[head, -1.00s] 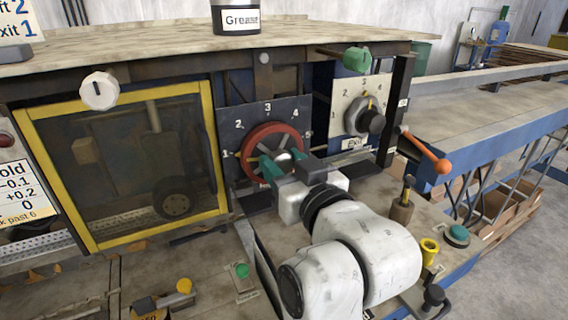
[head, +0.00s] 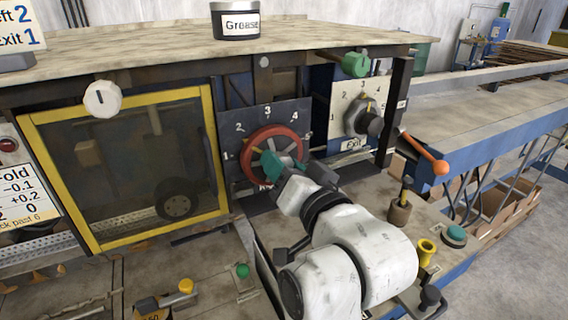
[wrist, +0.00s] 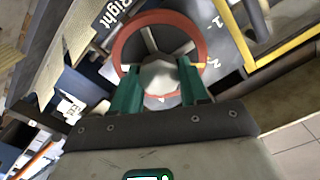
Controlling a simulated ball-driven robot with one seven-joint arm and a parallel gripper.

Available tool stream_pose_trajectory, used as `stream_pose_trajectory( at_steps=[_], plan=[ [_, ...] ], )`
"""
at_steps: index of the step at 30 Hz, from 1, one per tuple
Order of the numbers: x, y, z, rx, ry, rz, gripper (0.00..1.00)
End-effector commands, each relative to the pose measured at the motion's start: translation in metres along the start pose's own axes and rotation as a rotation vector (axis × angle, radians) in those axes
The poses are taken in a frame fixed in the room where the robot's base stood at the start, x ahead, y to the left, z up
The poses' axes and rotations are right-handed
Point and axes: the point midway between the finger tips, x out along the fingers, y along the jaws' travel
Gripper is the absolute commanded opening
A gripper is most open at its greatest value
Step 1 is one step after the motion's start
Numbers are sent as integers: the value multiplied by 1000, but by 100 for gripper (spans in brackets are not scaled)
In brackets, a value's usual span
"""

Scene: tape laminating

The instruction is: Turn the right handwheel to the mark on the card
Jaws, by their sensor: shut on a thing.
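The right handwheel (head: 271,131) is a red-rimmed wheel on a dark plate numbered from 1 upward; it also shows in the wrist view (wrist: 127,27) beside the word "Right". My gripper (head: 283,165) is shut on the wheel's pale hub, with its green fingers either side of the hub in the wrist view (wrist: 158,82). A yellow mark on the wheel's rim stands close to the 2 in the wrist view. The card (head: 22,28) at the upper left reads "ft 2" and "Exit 1"; its upper part is cut off, so no line for the right wheel shows.
The grey Exit knob (head: 358,120) on a pale plate is close at the right. An orange-tipped lever (head: 438,166) sticks out beyond it. A yellow-framed window (head: 215,150) is at the left. A Grease tin (head: 236,22) stands on the top above.

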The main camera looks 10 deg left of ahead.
Motion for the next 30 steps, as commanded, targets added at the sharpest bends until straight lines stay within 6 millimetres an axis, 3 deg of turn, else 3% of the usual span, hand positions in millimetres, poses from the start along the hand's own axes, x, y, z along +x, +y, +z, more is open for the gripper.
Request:
stream_pose_trajectory(
  at_steps=[10,26,27,30],
  plan=[
    [0,1,-1,142,1,1,14],
    [0,1,-1,165,2,1,14],
    [0,1,-1,165,2,1,48],
    [0,1,0,164,1,1,58]
  ],
)
